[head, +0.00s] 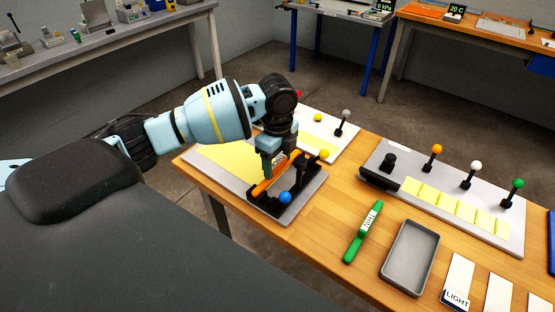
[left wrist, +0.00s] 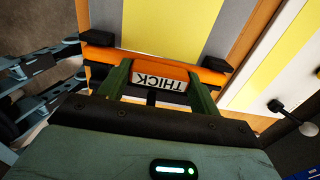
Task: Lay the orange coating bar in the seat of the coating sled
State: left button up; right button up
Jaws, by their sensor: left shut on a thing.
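The orange coating bar (head: 262,187), labelled THICK, is held between the fingers of my left gripper (head: 278,163). In the left wrist view the bar (left wrist: 110,56) lies crosswise, with the shut fingers (left wrist: 158,88) on either side of its label. The black coating sled (head: 303,180), with a blue knob and a yellow knob, is right beneath and beside the bar. Black end blocks of the sled (left wrist: 215,64) show at both ends of the bar in the wrist view. I cannot tell whether the bar rests in the seat. My right gripper is not in view.
The sled is on a grey board with a yellow sheet (head: 232,168). A green bar labelled THIN (head: 363,232) and an empty grey tray (head: 410,250) lie to the right. A grey plate (head: 510,235) with upright knobs stands behind them. Bare wood lies between.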

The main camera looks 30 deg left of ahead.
aim_at(277, 161)
pick_arm(q)
jog(key=shift+f, duration=0.15)
jog(key=o, duration=1.1)
jog(key=shift+c, duration=0.2)
notch_tip(277, 161, up, 12)
jog(key=shift+r, duration=0.2)
